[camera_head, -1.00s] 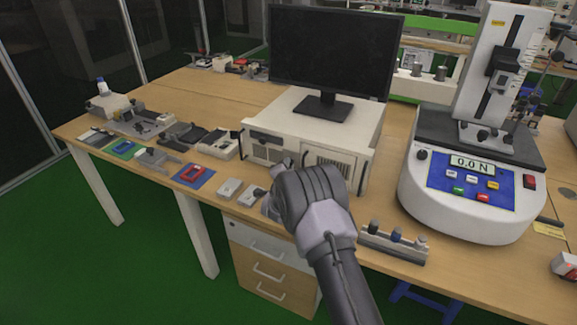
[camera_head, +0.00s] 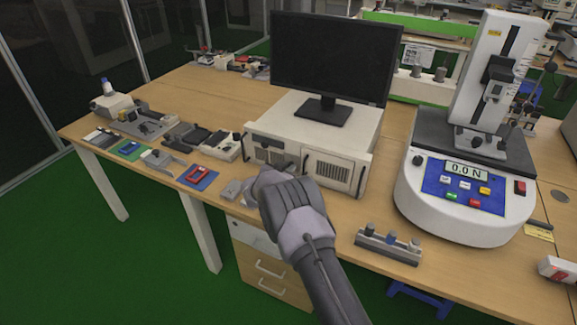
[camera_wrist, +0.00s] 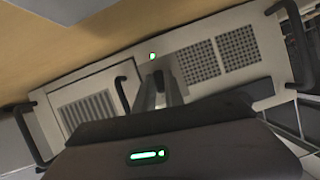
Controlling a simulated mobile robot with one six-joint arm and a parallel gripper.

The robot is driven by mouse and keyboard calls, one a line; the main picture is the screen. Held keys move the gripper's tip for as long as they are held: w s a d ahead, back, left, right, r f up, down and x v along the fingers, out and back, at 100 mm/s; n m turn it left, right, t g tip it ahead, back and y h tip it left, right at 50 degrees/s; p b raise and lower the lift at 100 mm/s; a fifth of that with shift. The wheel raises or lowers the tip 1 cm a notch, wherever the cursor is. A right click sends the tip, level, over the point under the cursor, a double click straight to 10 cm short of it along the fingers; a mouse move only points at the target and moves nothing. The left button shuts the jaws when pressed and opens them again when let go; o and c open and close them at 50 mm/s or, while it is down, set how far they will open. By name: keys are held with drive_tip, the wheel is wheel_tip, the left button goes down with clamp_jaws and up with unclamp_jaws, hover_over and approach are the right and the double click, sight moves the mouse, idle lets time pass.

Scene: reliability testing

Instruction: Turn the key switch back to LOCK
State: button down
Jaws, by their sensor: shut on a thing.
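The white computer case (camera_head: 325,150) stands on the bench with its front panel toward me; the panel also shows in the wrist view (camera_wrist: 205,60). My gripper (camera_head: 286,168) is at the front panel, left of its right-hand vent. In the wrist view my gripper (camera_wrist: 158,80) has its two narrow fingers close together against the panel, just below a small lit green lamp (camera_wrist: 152,56). The fingers are shut on the key switch, which they hide. Its turned position and any LOCK marking cannot be read.
A black monitor (camera_head: 330,62) stands on the case. Black handles (camera_wrist: 124,92) flank the panel. A force tester (camera_head: 465,190) stands at right, and a small block with knobs (camera_head: 388,246) lies at the bench's front edge. Small fixtures (camera_head: 198,177) line the left side.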

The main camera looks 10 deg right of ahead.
drive_tip(key=shift+w+r+n, duration=0.1)
drive_tip(key=shift+n, duration=0.3)
drive_tip(key=shift+h, duration=0.3)
drive_tip(key=c, duration=1.4)
unclamp_jaws()
drive_tip(key=shift+c, duration=0.2)
drive_tip(key=shift+g, duration=0.3)
drive_tip(key=p+v, duration=0.6)
drive_tip(key=v, duration=1.1)
drive_tip(key=shift+s, duration=0.25)
drive_tip(key=shift+a, duration=0.1)
